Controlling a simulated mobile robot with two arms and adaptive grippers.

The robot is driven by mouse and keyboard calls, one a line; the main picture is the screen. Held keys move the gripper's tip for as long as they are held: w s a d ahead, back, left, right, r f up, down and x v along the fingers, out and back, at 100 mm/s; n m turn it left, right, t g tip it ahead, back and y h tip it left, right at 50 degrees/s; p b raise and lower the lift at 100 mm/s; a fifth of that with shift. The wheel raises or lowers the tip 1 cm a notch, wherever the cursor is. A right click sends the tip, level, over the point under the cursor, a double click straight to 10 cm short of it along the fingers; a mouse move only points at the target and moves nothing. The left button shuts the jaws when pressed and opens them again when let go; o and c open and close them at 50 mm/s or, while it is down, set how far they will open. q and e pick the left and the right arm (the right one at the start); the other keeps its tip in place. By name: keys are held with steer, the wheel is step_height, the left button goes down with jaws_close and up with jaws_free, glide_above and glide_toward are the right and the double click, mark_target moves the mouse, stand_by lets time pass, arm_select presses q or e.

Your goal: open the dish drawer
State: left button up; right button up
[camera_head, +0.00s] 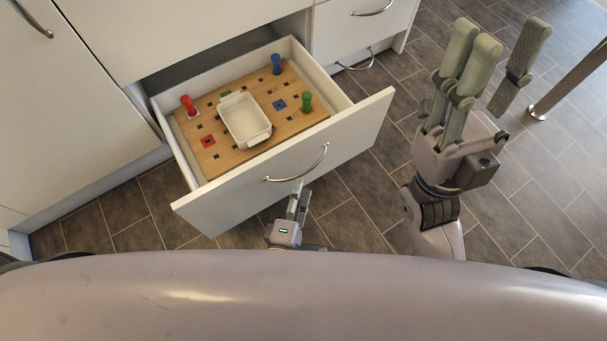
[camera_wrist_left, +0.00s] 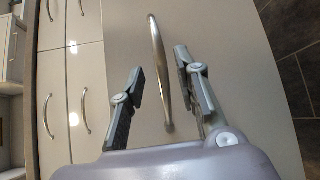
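The dish drawer (camera_head: 255,185) stands pulled out from the white cabinet, its inside showing. Its curved metal handle (camera_head: 300,175) is on the front panel; it also shows in the left wrist view (camera_wrist_left: 161,75). My left gripper (camera_head: 299,188) is just in front of the handle, below it in the head view. In the left wrist view its fingers (camera_wrist_left: 160,82) are spread, with the handle bar between them in the picture. I cannot tell whether they touch it. My right gripper (camera_head: 505,62) is open and empty, off to the right over the floor.
Inside the drawer lies a wooden board (camera_head: 215,155) with holes, bearing a white dish (camera_head: 245,120) and red, blue and green pegs. Closed cabinet fronts (camera_head: 60,110) stand left, another drawer (camera_head: 355,30) right. A metal post (camera_head: 570,80) stands far right. The tiled floor between is clear.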

arm_select(q)
steer(key=v, duration=0.5)
steer(key=shift+s, duration=0.15)
steer(key=shift+s, duration=0.1)
stand_by(0.3)
